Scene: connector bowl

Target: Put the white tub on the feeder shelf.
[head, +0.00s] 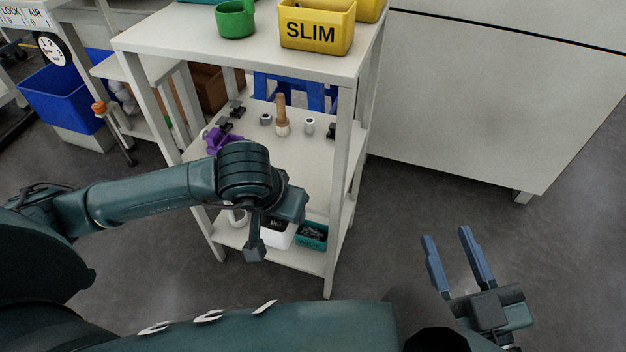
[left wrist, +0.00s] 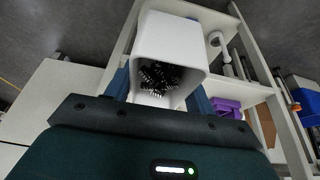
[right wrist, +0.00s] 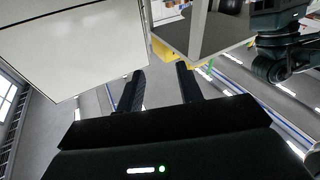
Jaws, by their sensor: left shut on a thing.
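The white tub (left wrist: 175,35) with dark connectors in it fills the middle of the left wrist view, between the blue fingers of my left gripper (left wrist: 161,88), which is shut on it. In the head view the tub (head: 281,238) is mostly hidden behind my left gripper (head: 268,236), in front of the lower part of a white shelf unit (head: 330,190). I cannot tell whether the tub touches its bottom board. My right gripper (head: 447,237) is open and empty over the floor; its spread fingers also show in the right wrist view (right wrist: 160,82).
A teal bin (head: 312,236) is beside the tub. The middle board bears a brush (head: 282,115), a purple part (head: 222,138) and small rings. A yellow SLIM bin (head: 316,27) and green cup (head: 235,19) stand on top. A white cabinet (head: 490,95) stands to the right.

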